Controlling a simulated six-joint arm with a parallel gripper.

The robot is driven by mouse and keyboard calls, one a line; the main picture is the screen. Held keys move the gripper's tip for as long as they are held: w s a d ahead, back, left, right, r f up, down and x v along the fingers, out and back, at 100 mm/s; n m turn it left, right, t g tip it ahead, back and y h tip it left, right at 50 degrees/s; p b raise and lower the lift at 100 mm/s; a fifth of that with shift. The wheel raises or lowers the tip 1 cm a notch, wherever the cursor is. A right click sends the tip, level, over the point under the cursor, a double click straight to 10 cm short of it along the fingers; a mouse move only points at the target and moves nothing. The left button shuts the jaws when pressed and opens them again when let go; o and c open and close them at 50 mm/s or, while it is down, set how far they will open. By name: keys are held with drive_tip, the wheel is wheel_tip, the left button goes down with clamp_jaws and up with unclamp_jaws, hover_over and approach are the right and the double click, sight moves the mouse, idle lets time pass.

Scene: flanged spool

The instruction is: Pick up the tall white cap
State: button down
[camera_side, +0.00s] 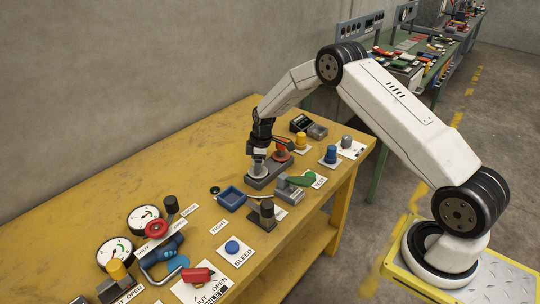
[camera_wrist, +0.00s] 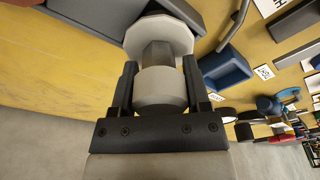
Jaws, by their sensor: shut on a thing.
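The tall white cap (camera_wrist: 160,87) is a pale, rounded piece between my gripper's two dark fingers in the wrist view. Beyond it are a grey faceted neck (camera_wrist: 158,54) and a wide white faceted flange (camera_wrist: 136,40). My gripper (camera_wrist: 161,72) is shut on this piece, one finger at each side. In the side view my gripper (camera_side: 260,145) points down over the table, with a pale grey part (camera_side: 258,168) under it, at a grey block (camera_side: 266,180). The fingers partly hide the held piece there. I cannot tell whether it touches the block.
An orange-red part (camera_side: 281,149) stands close behind my gripper. A green-handled valve (camera_side: 298,181), a blue tray (camera_side: 231,198) and a black-knobbed block (camera_side: 265,213) stand nearby. Gauges (camera_side: 115,252) and more controls lie toward the front left. The yellow table (camera_side: 180,165) is bare at the back left.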

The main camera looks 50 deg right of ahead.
drive_tip(key=shift+r, duration=0.45)
drive_tip(key=s+a+r, duration=0.2)
drive_tip(key=s+r, duration=0.9)
drive_tip(key=s, duration=0.2)
drive_tip(key=shift+s+a+r, duration=0.25)
drive_tip(key=shift+s, duration=0.1)
drive_tip(key=shift+a, duration=0.1)
drive_tip(key=a, duration=0.9)
drive_tip(key=shift+a+r, duration=0.35)
drive_tip(key=shift+a, duration=0.05)
